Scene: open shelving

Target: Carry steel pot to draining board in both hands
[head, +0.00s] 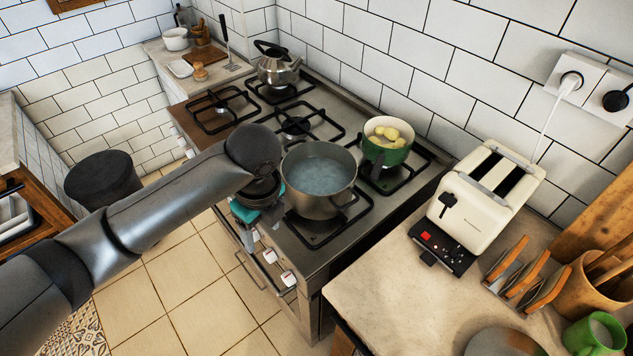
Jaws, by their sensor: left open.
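The steel pot (318,182) stands upright on the front burner of the hob, at the near right, with bluish water in it. My left gripper (257,222) comes in from the left and points down, just left of the pot near the hob's front edge. It is open, and I see nothing between its fingers. My forearm and wrist hide part of it, and I cannot tell whether it touches the pot. My right gripper is not in view. I cannot make out a draining board.
A green pot (386,143) with yellowish food stands close behind the steel pot. A kettle (278,66) is at the hob's far end. A cream toaster (486,196) and a toast rack (523,275) stand on the right counter (390,285), whose front left is clear.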

